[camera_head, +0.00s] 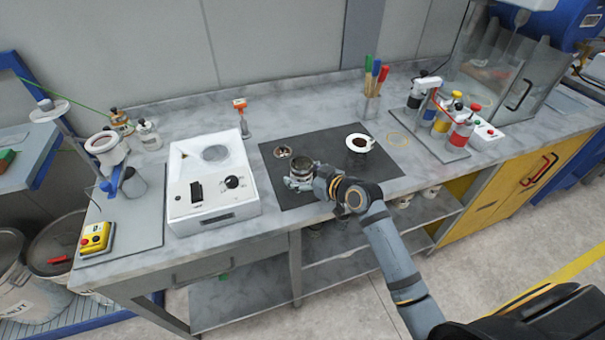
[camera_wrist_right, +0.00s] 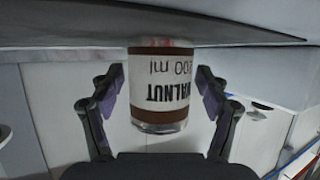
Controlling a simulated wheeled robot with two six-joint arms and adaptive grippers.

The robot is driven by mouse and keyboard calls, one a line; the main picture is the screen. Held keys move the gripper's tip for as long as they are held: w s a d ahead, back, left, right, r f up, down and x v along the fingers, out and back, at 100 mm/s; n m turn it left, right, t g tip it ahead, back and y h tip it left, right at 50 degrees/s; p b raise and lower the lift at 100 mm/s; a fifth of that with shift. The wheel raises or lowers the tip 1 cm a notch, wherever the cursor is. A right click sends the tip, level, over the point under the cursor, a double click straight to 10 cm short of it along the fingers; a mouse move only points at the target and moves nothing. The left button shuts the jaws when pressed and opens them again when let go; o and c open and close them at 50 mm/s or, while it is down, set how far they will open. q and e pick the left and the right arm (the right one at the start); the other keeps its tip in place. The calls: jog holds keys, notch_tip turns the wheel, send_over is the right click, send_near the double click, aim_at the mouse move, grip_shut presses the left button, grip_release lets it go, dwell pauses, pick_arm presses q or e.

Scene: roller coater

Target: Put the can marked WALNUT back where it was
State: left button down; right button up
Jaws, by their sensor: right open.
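The WALNUT can (camera_head: 301,167) stands near the front of the dark mat (camera_head: 318,196) on the bench, left of the mat's middle. In the right wrist view the can (camera_wrist_right: 160,88) appears upside down, with a white label, brown bands and the letters of WALNUT and "200 ml". My right gripper (camera_head: 300,184) is at the can, low on its near side. In the wrist view the open fingers (camera_wrist_right: 160,100) stand on either side of the can, with a visible gap on each side. My left gripper is not in view.
A white dish of brown matter (camera_head: 359,143) and a small round container (camera_head: 283,153) are on the mat. A white device (camera_head: 209,180) stands left of it. A cup of coloured-handled tools (camera_head: 371,105) is behind.

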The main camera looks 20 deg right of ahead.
aim_at(309, 176)
jog(key=shift+r, duration=0.3)
jog(key=v, duration=0.6)
jog(key=shift+s+d, duration=0.2)
jog(key=shift+s, duration=0.15)
jog(key=p+v, duration=0.2)
jog(key=v, duration=0.1)
jog(key=shift+s+d+r, duration=0.15)
jog(key=shift+s+r, duration=0.15)
jog(key=shift+s+d+r+p, duration=0.2)
jog(key=shift+s+p, duration=0.3)
jog(key=shift+s, duration=0.2)
